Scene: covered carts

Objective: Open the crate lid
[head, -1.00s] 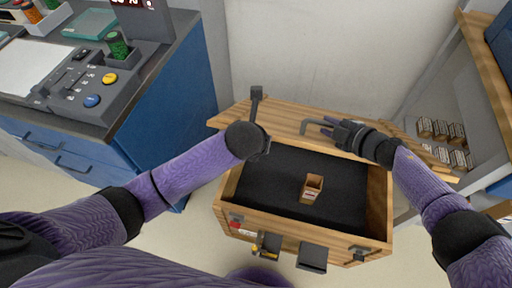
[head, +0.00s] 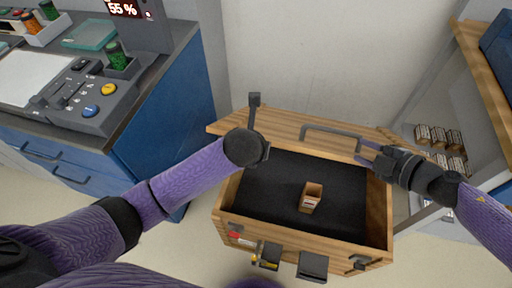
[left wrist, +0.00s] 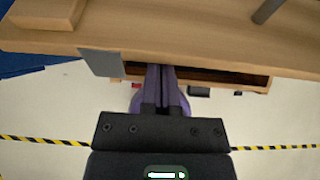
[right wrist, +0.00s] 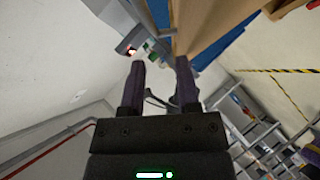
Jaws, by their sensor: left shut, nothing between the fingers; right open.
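The wooden crate (head: 300,232) stands open on the floor, its dark inside showing. Its lid (head: 285,125) is raised and leans back towards the wall, with a grey bar handle (head: 330,131) on it. My right gripper (head: 361,152) is open and empty, just right of the handle and apart from it. Its spread fingers also show in the right wrist view (right wrist: 158,80). My left gripper (left wrist: 160,68) is shut and empty, close to the wood in the left wrist view; contact there is unclear. In the head view my left wrist hides its fingertips.
Latches (head: 313,264) hang on the crate's front. A blue cabinet (head: 165,130) with a control panel is at left. A shelf with several small boxes (head: 440,137) is at right. Floor is clear in front.

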